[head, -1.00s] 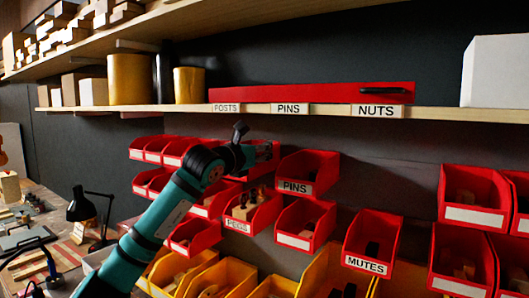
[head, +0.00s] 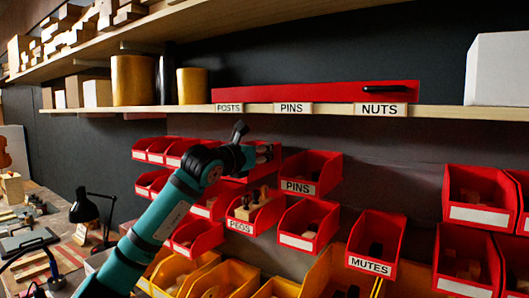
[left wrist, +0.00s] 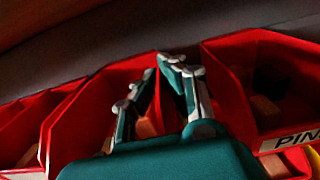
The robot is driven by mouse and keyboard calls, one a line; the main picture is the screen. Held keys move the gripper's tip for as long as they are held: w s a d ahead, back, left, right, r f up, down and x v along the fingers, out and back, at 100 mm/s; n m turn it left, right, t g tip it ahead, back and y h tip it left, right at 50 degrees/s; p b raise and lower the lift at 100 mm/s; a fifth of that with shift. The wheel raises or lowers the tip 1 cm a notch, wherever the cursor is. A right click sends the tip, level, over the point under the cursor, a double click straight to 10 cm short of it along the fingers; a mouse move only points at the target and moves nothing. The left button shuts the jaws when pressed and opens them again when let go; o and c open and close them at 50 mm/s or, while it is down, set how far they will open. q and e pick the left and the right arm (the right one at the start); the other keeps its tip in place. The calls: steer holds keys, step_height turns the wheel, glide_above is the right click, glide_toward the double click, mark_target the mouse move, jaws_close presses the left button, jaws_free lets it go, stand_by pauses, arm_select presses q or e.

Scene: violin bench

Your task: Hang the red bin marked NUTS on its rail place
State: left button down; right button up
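No bin with a readable NUTS mark shows. The shelf label NUTS (head: 382,109) is at the right of the long red board, and the wall below it is bare. My left gripper (head: 266,154) reaches to a red bin left of the PINS bin (head: 310,174); its arm partly covers that bin, and I cannot read a mark on it. In the left wrist view the gripper's fingers (left wrist: 160,70) lean close together over this red bin (left wrist: 80,125), a small gap between them. Whether they hold its wall is unclear. My right gripper is not in view.
Red bins hang close around the gripper, among them PEGS (head: 255,211) and MUTES (head: 375,242). Yellow bins (head: 225,280) are below. The wooden shelf (head: 450,113) runs just above. A black lamp (head: 85,208) stands on the bench at left.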

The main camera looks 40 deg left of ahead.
arm_select(q)
steer(key=shift+s+d+b, duration=0.2)
steer(key=shift+s+b, duration=1.5)
steer(key=shift+s, duration=0.55)
steer(key=s+d+b, duration=0.1)
steer(key=s+b, duration=0.5)
steer(key=s, duration=0.6)
steer(key=shift+s+d+b, duration=0.2)
steer(key=shift+d+b, duration=0.05)
steer(key=shift+b, duration=0.05)
